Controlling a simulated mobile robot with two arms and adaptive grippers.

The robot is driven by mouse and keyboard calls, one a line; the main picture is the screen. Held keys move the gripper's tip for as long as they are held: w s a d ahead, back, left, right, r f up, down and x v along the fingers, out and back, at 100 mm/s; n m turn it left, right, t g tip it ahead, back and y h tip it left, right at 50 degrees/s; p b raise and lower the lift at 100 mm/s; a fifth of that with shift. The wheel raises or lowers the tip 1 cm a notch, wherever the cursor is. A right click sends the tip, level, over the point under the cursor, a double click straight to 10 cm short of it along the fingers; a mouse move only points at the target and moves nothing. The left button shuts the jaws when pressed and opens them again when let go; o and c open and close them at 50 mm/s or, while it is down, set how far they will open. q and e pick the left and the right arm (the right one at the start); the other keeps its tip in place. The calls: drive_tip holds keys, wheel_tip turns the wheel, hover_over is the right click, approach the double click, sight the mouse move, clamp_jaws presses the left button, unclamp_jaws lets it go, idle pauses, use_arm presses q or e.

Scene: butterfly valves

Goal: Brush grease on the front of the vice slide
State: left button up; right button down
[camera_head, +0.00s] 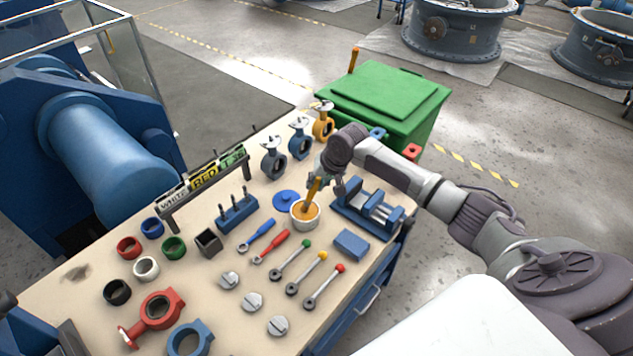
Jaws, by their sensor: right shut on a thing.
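The vice (372,208) is blue with metal slide bars and lies near the right edge of the workbench. My right gripper (324,183) is shut on the brush (311,193), which has an orange-yellow handle. The brush points down into the white grease pot (305,222), which holds orange-brown grease. The brush tip is inside the pot, and whether it touches the grease is hard to tell. A blue round lid (287,199) lies left of the pot. The vice is just right of the pot, apart from the gripper. My left gripper is not in view.
The workbench (215,290) also holds wrenches (291,260), coloured rings (146,268), slotted discs (252,301), a blue block (351,243) and several butterfly valves (300,140). A label rack (204,183) stands at the back. A green bin (385,98) is behind the bench.

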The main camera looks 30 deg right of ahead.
drive_tip(key=shift+s+f+p, duration=0.1)
drive_tip(key=shift+f+p, duration=0.1)
drive_tip(key=shift+p, duration=0.1)
idle(1.1)
wheel_tip(320, 180, up, 2)
drive_tip(key=shift+p, duration=1.1)
wheel_tip(320, 180, up, 5)
drive_tip(key=p, duration=0.5)
drive_tip(key=shift+r+p, duration=0.15)
drive_tip(key=shift+p, duration=0.25)
